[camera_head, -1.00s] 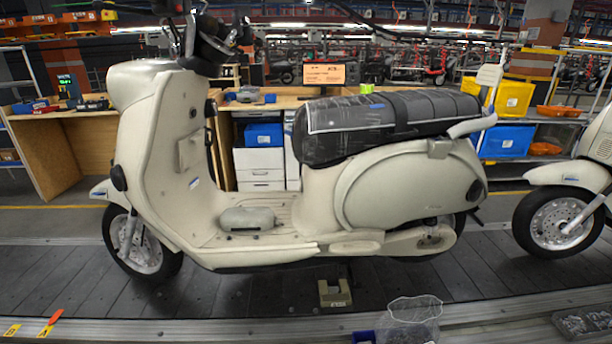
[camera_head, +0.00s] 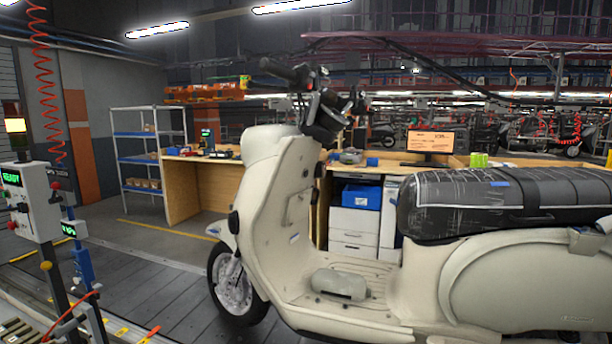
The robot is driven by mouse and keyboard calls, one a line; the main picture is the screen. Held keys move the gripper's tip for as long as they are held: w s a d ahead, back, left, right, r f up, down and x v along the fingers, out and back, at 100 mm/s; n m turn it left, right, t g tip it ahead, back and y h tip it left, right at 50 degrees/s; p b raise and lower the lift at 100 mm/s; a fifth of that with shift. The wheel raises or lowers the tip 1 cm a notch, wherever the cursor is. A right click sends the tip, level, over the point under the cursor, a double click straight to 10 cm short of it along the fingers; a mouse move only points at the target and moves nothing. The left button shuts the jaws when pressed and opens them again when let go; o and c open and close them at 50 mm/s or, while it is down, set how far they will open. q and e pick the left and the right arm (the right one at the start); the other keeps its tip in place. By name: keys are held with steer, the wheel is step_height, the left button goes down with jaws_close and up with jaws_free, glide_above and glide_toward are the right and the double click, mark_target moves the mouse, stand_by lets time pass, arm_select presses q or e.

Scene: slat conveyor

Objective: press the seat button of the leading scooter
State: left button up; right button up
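A cream scooter (camera_head: 275,215) stands upright on the slat conveyor (camera_head: 150,290), its front toward the left. Its dark seat (camera_head: 510,203) is wrapped in clear film and runs to the right edge of the view. A small blue mark (camera_head: 500,184) shows on top of the seat. I cannot tell whether this is the seat button. The scooter's rear end is cut off by the right edge. Neither of my grippers shows in the view.
A control box (camera_head: 32,200) with a lit display and buttons stands on a post at the left. Behind the conveyor are a wooden workbench (camera_head: 186,190), a shelf rack (camera_head: 135,155), white drawers (camera_head: 353,228) and a monitor (camera_head: 430,142). The floor between conveyor and bench is clear.

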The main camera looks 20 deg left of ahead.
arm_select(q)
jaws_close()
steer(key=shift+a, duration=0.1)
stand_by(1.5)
